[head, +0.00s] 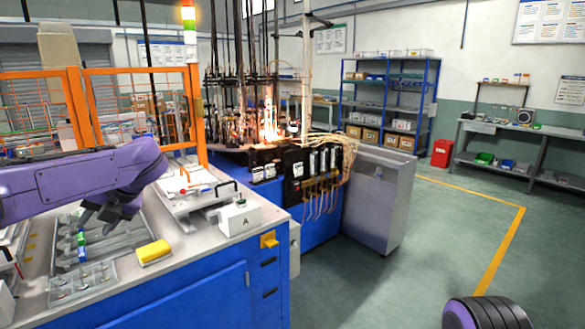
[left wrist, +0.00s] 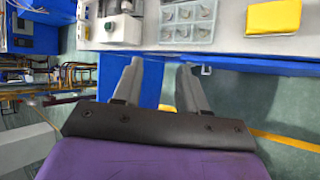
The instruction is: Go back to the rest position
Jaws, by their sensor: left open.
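My left gripper (head: 103,214) comes in from the left on a purple arm, over the blue workbench (head: 185,290) in the head view. In the left wrist view its two grey fingers (left wrist: 160,85) are spread apart with nothing between them. The blue bench front shows between and behind them. My right gripper is not in view.
The bench top holds a yellow block (head: 154,252), a clear compartment tray (head: 83,284) and a white box marked A (head: 239,217). A sealing machine with flames (head: 268,122) stands behind. An orange fence (head: 75,105) is at the back left. Floor at right is open.

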